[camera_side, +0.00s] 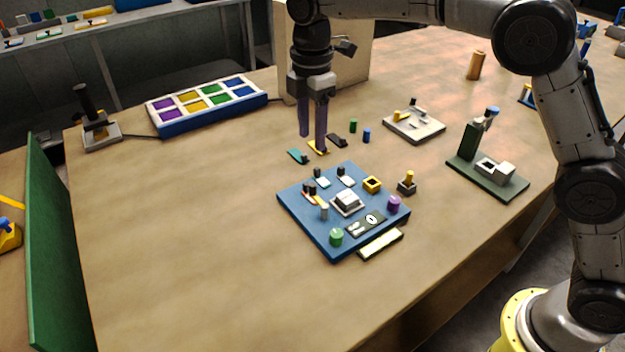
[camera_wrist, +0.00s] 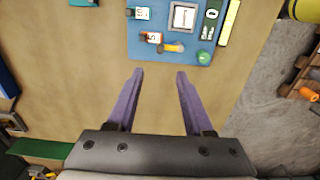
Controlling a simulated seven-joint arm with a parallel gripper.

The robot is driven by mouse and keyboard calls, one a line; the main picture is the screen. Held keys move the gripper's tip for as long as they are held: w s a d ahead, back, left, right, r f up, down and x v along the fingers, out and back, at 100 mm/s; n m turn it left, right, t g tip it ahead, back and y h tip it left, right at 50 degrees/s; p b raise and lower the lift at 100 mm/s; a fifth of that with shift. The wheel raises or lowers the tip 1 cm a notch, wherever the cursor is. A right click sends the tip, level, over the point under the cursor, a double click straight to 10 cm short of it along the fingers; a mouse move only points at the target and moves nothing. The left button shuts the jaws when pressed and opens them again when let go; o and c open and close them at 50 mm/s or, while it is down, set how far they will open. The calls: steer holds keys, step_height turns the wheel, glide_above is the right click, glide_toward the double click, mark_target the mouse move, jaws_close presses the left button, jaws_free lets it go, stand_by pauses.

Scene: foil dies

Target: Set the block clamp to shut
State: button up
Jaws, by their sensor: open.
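The blue board (camera_side: 290,205) lies on the table in front of my gripper (camera_side: 313,143), with a pale square block (camera_side: 346,201) at its middle. Small dark-topped fittings stand near its left and back edges, one with an orange base (camera_side: 308,194), others with pale teal bases (camera_side: 345,180). I cannot tell for certain which is the block clamp, or its setting. In the wrist view the board (camera_wrist: 137,52) is at the top, with the orange fitting (camera_wrist: 152,37) and a yellow piece near its lower edge. My gripper (camera_wrist: 160,72) is open and empty, above the table.
A green knob (camera_side: 336,237) and purple knob (camera_side: 394,203) sit on the board. A pale tray (camera_side: 415,127) and a dark green stand (camera_side: 488,180) are at the right, a colored-square panel (camera_side: 207,117) at the back left. The table's left front is clear.

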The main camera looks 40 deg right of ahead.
mark_target(313, 184)
step_height(313, 184, down, 13)
steer(key=shift+r, duration=0.15)
stand_by(0.4)
jaws_close()
